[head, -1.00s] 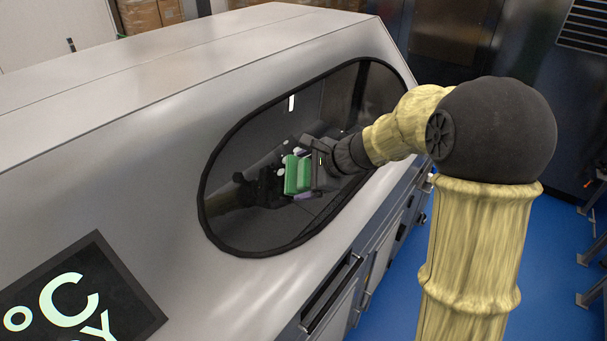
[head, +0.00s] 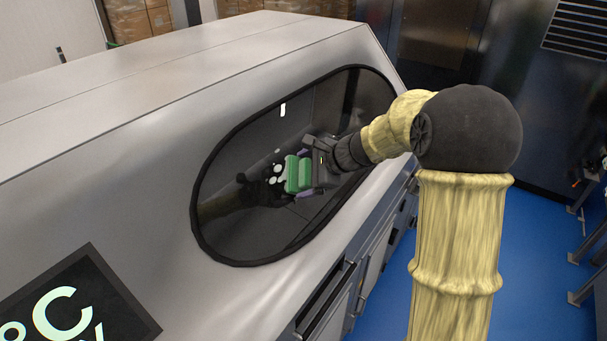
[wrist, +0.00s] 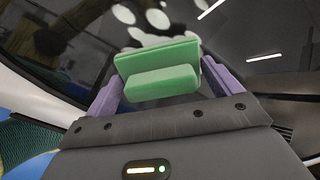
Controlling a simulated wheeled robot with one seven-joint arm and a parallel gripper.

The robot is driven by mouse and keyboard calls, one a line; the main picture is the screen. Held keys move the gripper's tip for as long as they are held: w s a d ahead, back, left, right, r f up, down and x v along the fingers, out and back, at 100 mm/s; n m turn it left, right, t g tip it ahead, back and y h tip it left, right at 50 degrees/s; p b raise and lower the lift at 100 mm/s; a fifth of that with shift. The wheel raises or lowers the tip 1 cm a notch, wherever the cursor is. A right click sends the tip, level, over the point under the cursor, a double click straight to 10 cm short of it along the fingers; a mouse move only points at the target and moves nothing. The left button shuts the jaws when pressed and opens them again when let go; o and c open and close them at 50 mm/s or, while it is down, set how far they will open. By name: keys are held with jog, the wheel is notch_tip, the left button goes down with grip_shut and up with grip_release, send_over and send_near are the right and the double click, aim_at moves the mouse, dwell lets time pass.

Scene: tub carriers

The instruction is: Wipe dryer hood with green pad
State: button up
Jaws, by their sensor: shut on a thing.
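The dryer hood (head: 150,130) is a long light-grey metal cover with a dark oval window (head: 270,210) in its sloping side. The green pad (head: 298,174) is a small block with a flat plate and a raised grip. It also shows in the wrist view (wrist: 160,78). My gripper (head: 303,176) is shut on the pad, with a purple finger on each side of it in the wrist view (wrist: 160,92). The pad is in front of the window glass, which mirrors my arm. I cannot tell whether the pad touches the glass.
A dark display panel (head: 78,305) with pale lettering is on the hood at lower left. Handles and drawers line the machine's side below the window. Cardboard boxes (head: 130,18) stand behind the hood. Blue floor (head: 535,240) is open at the right.

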jog(key=shift+w+d+p, duration=0.3)
jog(key=shift+w+d, duration=0.5)
jog(key=shift+w, duration=0.2)
jog(key=shift+w+d+p, duration=0.65)
jog(key=shift+w+d, duration=0.45)
jog(key=shift+w, duration=0.3)
jog(key=shift+w+a+r+p, duration=0.25)
jog(key=shift+a+r+p, duration=0.1)
jog(key=shift+r+p, duration=0.25)
jog(key=shift+a+r, duration=0.15)
jog(key=shift+a, duration=0.2)
jog(key=shift+w, duration=0.1)
jog(key=shift+d, duration=0.1)
